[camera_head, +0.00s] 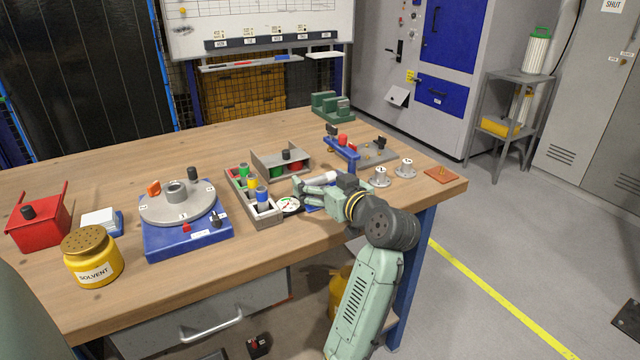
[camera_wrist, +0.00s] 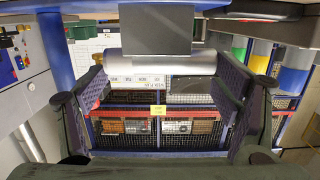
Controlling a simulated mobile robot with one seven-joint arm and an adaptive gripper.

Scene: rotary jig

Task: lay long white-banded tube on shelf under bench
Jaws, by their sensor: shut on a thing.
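My gripper (camera_head: 318,188) is over the right part of the bench, its fingers closed on a pale tube (camera_head: 320,179). The tube lies roughly level, just above the bench top near the parts rack. In the wrist view the tube (camera_wrist: 160,64) spans crosswise between the two finger pads, with a dark grey block in front of its upper middle. I cannot clearly make out its white band.
A rack with green, yellow and blue pieces (camera_head: 252,190) stands left of my gripper. A blue stand (camera_head: 343,150) and two grey flanged parts (camera_head: 381,177) are to the right. A yellow container (camera_head: 340,290) is under the bench, partly behind my arm.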

